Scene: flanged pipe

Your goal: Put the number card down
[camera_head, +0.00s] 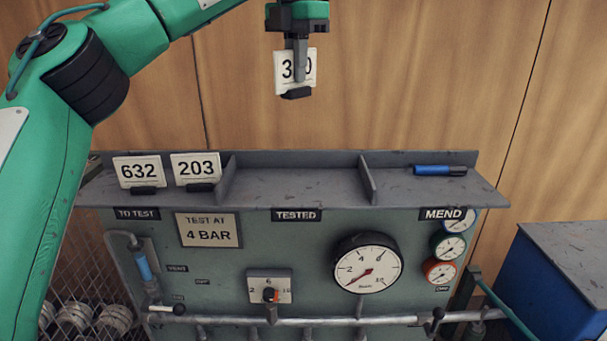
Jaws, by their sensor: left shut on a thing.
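My left gripper (298,62) comes down from the top centre and is shut on a white number card (309,70). The card has a dark foot and is held upright in the air above the middle of the shelf. Its number starts with 3 and ends with 0; a gripper finger hides the middle digit. The grey shelf (296,187) is split by two dividers. Cards 632 (138,171) and 203 (196,167) stand in the left bay, above the TO TEST label. The middle bay, above the TESTED label (297,215), is bare. My right gripper is not in view.
A blue marker (440,170) lies in the right bay, above the MEND label (443,214). Below the shelf are a large gauge (367,265), a knob and pipes. A blue cabinet (560,280) stands at the right. Wood panelling is behind.

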